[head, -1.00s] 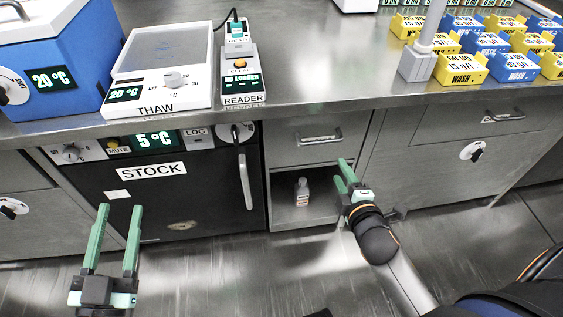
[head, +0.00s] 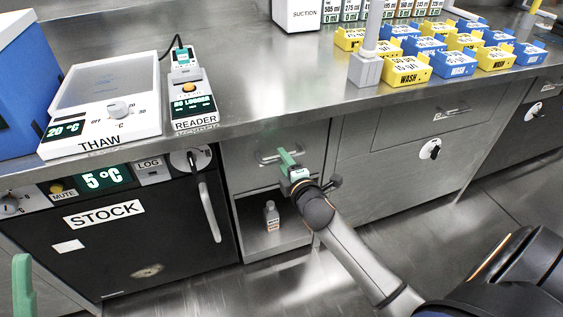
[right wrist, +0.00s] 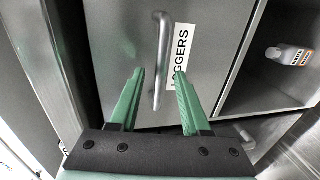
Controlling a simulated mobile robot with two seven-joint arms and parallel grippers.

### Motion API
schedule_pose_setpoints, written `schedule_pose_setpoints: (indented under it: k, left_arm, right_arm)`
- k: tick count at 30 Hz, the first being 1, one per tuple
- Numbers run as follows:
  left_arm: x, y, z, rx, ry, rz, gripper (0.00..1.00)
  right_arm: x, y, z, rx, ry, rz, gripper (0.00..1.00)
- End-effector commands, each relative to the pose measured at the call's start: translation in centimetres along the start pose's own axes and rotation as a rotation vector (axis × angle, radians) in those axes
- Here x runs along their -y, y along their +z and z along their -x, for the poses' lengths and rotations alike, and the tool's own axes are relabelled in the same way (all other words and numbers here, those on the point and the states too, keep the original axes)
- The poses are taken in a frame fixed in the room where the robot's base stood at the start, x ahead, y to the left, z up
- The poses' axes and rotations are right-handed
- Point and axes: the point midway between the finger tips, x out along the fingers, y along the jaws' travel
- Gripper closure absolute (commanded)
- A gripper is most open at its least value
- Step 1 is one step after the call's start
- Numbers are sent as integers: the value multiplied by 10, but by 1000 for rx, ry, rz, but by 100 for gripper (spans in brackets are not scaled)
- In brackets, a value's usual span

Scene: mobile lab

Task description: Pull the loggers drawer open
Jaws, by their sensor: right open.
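The loggers drawer (head: 240,160) is a grey metal front below the counter and looks shut. In the right wrist view its front (right wrist: 115,50) carries a white LOGGERS label (right wrist: 181,55) and a bar handle (right wrist: 161,60). The handle also shows in the head view (head: 265,160), partly hidden by my gripper. My right gripper (head: 286,157) is open at the handle. In the right wrist view the handle lies between its green fingertips (right wrist: 158,78), with gaps on both sides. Of my left gripper, only one green finger (head: 23,285) shows at the lower left edge.
Below the drawer is an open compartment with a small bottle (head: 271,215). The black STOCK fridge (head: 130,245) with its upright handle (head: 209,212) is to the left. A grey cabinet (head: 385,175) is to the right. The counter edge (head: 300,112) runs above the drawer.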

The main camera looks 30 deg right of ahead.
Motion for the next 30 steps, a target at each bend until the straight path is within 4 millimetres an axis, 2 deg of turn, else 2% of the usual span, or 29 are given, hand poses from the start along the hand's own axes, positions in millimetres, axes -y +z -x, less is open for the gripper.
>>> schedule_pose_setpoints:
  k: [6,16,28,30]
  left_arm:
    - [-3,7,5,11,1,12,50]
    - [-3,7,5,13,0,15,50]
    - [-3,7,5,13,0,14,50]
    - [-3,7,5,13,0,15,50]
  right_arm:
    - [1,0,-18,-1,0,-1,53]
    - [0,0,-20,-1,-1,-1,54]
    - [0,0,-20,-1,0,-1,99]
    - [0,0,-20,-1,0,-1,100]
